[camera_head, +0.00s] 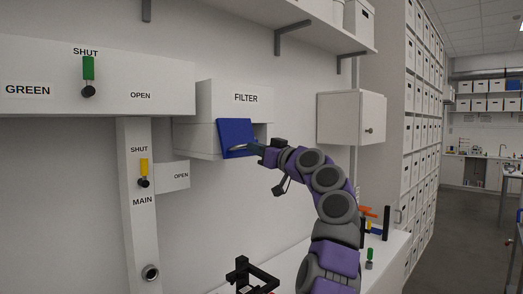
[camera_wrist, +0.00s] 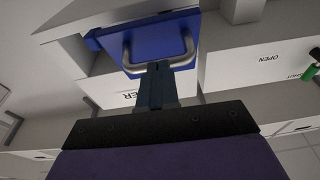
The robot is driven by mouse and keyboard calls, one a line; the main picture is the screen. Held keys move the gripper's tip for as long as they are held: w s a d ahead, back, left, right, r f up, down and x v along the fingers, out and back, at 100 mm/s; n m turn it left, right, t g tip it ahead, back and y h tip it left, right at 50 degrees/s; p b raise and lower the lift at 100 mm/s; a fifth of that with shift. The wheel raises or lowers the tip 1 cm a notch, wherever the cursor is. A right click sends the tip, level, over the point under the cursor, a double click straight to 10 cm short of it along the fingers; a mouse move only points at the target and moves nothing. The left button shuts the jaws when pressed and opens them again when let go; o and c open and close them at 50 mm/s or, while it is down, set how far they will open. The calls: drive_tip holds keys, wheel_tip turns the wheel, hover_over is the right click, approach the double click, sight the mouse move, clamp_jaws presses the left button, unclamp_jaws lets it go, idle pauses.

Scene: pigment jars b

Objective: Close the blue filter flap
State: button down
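The blue filter flap (camera_head: 234,134) is on the front of the white FILTER box (camera_head: 229,100) on the wall, below the label. It stands out at a tilt from the box front. The wrist view is turned over and shows the flap (camera_wrist: 160,32) with its U-shaped metal handle (camera_wrist: 188,51). My gripper (camera_head: 259,148) is at the handle. In the wrist view, its narrow dark fingers (camera_wrist: 156,76) lie together across the middle of the handle bar and hide that part. They appear shut on it.
A green lever (camera_head: 88,68) and a yellow lever (camera_head: 144,167) are on wall panels to the left. A white wall cabinet (camera_head: 351,117) hangs right of the box. A shelf (camera_head: 300,22) runs above. A bench (camera_head: 390,250) with small items lies below my arm.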

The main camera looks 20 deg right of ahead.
sight(240, 153)
drive_tip(key=shift+w+a+f+b, duration=0.25)
drive_tip(key=shift+w+a+f, duration=0.05)
drive_tip(key=shift+w+f, duration=0.4)
drive_tip(key=shift+w+a+f+b, duration=0.25)
drive_tip(key=shift+w+f, duration=0.35)
drive_tip(key=shift+f, duration=0.05)
